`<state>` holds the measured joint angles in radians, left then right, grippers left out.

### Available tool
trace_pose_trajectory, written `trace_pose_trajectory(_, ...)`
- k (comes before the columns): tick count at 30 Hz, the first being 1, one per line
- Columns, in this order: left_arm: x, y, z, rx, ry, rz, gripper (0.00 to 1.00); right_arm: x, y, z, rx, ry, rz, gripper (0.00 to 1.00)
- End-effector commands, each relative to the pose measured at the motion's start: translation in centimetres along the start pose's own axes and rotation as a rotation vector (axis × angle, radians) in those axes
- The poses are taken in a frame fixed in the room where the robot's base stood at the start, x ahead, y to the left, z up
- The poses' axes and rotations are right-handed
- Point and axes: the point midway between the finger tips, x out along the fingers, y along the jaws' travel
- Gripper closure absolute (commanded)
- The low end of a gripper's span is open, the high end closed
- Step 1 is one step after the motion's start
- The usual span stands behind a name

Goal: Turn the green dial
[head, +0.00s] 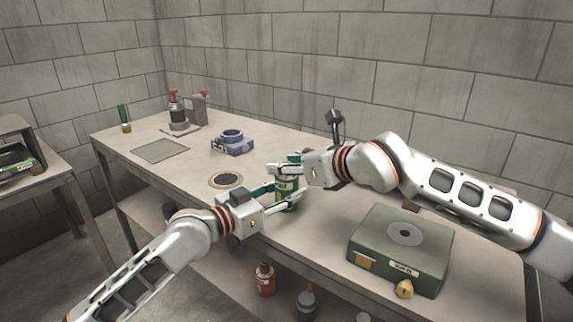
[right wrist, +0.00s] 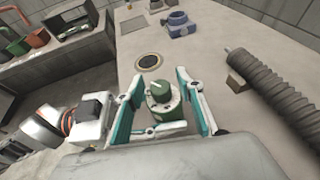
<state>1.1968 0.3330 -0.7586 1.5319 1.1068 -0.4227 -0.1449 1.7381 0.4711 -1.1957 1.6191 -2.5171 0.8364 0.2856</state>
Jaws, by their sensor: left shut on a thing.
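A green canister (head: 286,188) with a pale band stands upright on the table between my grippers. The green dial (right wrist: 160,87), a round knob with a pale pointer line, sits on top of it in the right wrist view. In the head view the dial is mostly hidden by my right fingers. My left gripper (head: 286,196) comes in from the left and is shut on the canister's body. My right gripper (head: 284,168) is at the canister's top; in the right wrist view its fingers (right wrist: 161,84) stand apart on either side of the dial, with gaps visible.
A green-grey box (head: 392,257) with a round disc on top stands at the right. A blue clamp-like part (head: 232,143) and a dark ring inset (head: 226,180) lie to the left. A ribbed hose (right wrist: 275,95) lies right of my right gripper. Bottles (head: 265,279) stand on the lower shelf.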

Motion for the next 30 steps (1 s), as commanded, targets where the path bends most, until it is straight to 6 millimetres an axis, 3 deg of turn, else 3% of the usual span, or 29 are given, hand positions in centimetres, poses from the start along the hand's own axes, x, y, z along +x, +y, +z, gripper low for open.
trace_pose_trajectory(5,-0.01,-0.04,0.17,0.000,-0.003,-0.001,0.87,0.02,0.01,-0.05,0.000,0.001,0.000,0.63)
trace_pose_trajectory(9,-0.01,-0.03,0.17,0.000,-0.003,-0.001,0.87,0.01,0.01,-0.05,0.000,0.001,0.000,0.99)
trace_pose_trajectory(20,-0.01,-0.04,0.18,0.000,-0.003,-0.001,0.87,0.05,-0.03,-0.20,-0.006,0.006,0.016,1.00)
trace_pose_trajectory(30,-0.01,-0.06,0.18,0.001,-0.002,-0.001,0.87,0.15,0.00,-0.47,-0.053,0.014,0.139,1.00)
